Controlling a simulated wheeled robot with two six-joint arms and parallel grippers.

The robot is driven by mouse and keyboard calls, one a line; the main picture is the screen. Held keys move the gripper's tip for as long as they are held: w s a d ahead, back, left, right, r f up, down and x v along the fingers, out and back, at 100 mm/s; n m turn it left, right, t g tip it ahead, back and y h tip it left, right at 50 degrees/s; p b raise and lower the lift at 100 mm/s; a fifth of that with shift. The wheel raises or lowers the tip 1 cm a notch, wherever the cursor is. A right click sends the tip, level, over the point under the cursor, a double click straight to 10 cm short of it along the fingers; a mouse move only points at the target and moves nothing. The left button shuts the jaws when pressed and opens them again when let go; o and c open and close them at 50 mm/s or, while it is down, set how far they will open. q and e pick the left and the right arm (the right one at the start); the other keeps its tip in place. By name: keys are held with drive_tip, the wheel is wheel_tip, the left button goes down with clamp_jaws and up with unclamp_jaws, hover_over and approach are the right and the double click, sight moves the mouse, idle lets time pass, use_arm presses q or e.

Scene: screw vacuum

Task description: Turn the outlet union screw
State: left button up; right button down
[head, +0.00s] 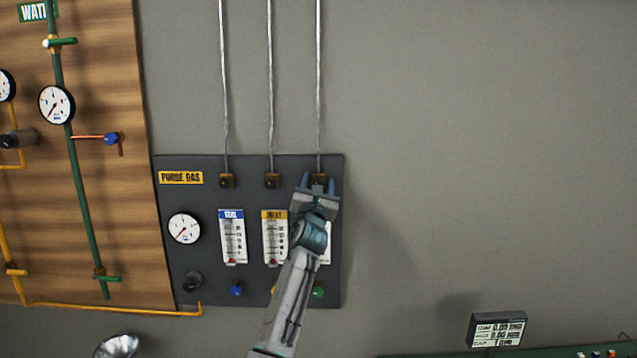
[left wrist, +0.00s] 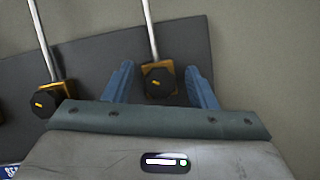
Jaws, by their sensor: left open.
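The outlet union screw is the dark knob on a brass block at the foot of the rightmost metal tube, at the top right of the purge gas panel (head: 254,193). In the left wrist view the dark screw (left wrist: 160,83) shows a yellow mark on its face. My left gripper (head: 318,182) is open, with one blue finger on each side of this screw. The wrist view shows my left gripper (left wrist: 160,84) with gaps between both fingers and the screw. My right gripper is in neither view.
Two similar union screws sit to the left, the middle one (head: 271,182) being nearest. Flowmeters (head: 232,238) and a gauge (head: 184,228) are lower on the panel. A wooden board with green pipes (head: 85,195) stands left. The wall to the right is clear.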

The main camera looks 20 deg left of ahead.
use_arm(q)
drive_tip(key=shift+w, duration=0.3)
